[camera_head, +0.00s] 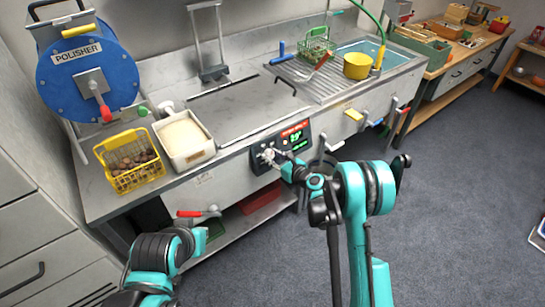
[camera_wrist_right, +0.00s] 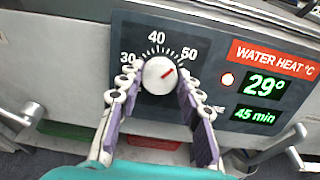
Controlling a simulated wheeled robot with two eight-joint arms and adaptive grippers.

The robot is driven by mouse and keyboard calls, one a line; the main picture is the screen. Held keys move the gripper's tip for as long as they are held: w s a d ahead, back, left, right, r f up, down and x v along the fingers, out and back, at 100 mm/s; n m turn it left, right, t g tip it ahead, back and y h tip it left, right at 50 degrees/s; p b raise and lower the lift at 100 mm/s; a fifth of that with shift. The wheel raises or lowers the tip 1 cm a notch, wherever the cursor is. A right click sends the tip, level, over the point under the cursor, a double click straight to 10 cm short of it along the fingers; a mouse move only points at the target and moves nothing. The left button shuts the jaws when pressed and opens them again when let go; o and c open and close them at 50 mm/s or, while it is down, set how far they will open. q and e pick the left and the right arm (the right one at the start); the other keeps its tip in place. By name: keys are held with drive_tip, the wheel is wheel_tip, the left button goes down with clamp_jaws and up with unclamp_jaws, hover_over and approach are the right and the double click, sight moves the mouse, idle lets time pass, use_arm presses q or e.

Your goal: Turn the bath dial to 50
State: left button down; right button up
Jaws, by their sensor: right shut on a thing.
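The bath dial (camera_wrist_right: 158,76) is a round white knob with a red pointer mark on the dark control panel (camera_wrist_right: 215,28). In the right wrist view its red mark points up and right, roughly toward the 50 on the printed scale. My right gripper (camera_wrist_right: 158,88) is shut on the dial, one finger on each side. In the head view the right gripper (camera_head: 272,157) is at the panel on the bench front and covers much of the dial. My left arm shows at the lower left, but its gripper is not visible.
The panel's display (camera_wrist_right: 262,87) reads 29° and 45 min. Lever handles (camera_head: 333,145) stick out of the bench front on both sides. On the bench are a yellow basket (camera_head: 128,180) of chestnuts, a white bin (camera_head: 186,158) and a yellow pot (camera_head: 357,66).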

drive_tip(key=shift+m, duration=0.5)
idle(0.3)
drive_tip(key=o, duration=1.2)
drive_tip(key=shift+c, duration=0.2)
drive_tip(key=shift+s+m, duration=0.1)
drive_tip(key=shift+m, duration=0.2)
drive_tip(key=v, duration=1.2)
